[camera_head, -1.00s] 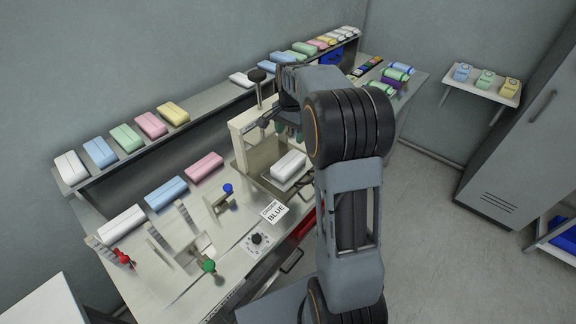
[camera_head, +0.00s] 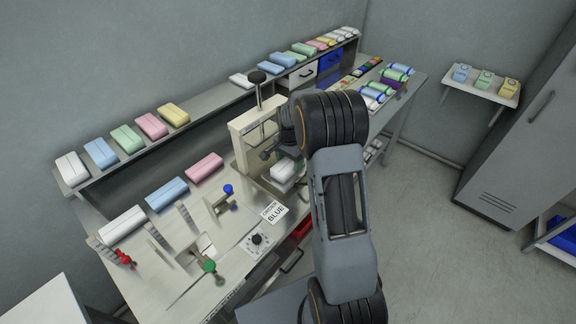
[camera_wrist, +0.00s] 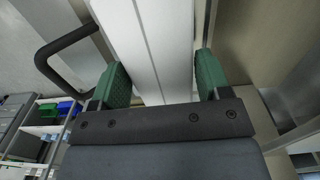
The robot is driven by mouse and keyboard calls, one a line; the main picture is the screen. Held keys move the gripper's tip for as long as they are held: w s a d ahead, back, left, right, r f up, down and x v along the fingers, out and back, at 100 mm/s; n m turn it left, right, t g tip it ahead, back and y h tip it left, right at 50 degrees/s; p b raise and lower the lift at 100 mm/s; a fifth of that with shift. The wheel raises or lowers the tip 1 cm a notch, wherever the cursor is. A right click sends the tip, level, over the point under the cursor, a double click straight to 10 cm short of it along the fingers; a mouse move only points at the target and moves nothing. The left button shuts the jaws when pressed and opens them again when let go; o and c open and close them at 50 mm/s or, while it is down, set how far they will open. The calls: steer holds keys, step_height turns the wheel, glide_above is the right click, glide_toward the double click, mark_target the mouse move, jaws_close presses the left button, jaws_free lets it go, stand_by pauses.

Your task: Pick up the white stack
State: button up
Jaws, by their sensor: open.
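A white stack (camera_head: 284,171) sits in the bay of the cream press-like frame (camera_head: 243,128) on the bench, partly covered by my wrist in the head view. In the wrist view the white stack (camera_wrist: 160,45) runs lengthwise between the two green fingers of my gripper (camera_wrist: 162,78). The gripper is open, with one finger on each side of the stack. Small gaps appear beside the stack, but contact is hard to judge. In the head view my arm hides the fingertips.
Another white stack (camera_head: 121,224) lies on the bench with a blue stack (camera_head: 166,193) and a pink stack (camera_head: 204,167). An order card (camera_head: 273,211) reads BLUE. The press's black knob (camera_head: 257,77) rises near my wrist. A dark handle (camera_wrist: 62,50) shows in the wrist view.

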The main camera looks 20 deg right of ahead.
steer(key=shift+f, duration=0.95)
steer(key=shift+c, duration=0.5)
steer(key=c, duration=0.4)
steer(key=shift+c, duration=0.2)
steer(key=shift+r, duration=0.1)
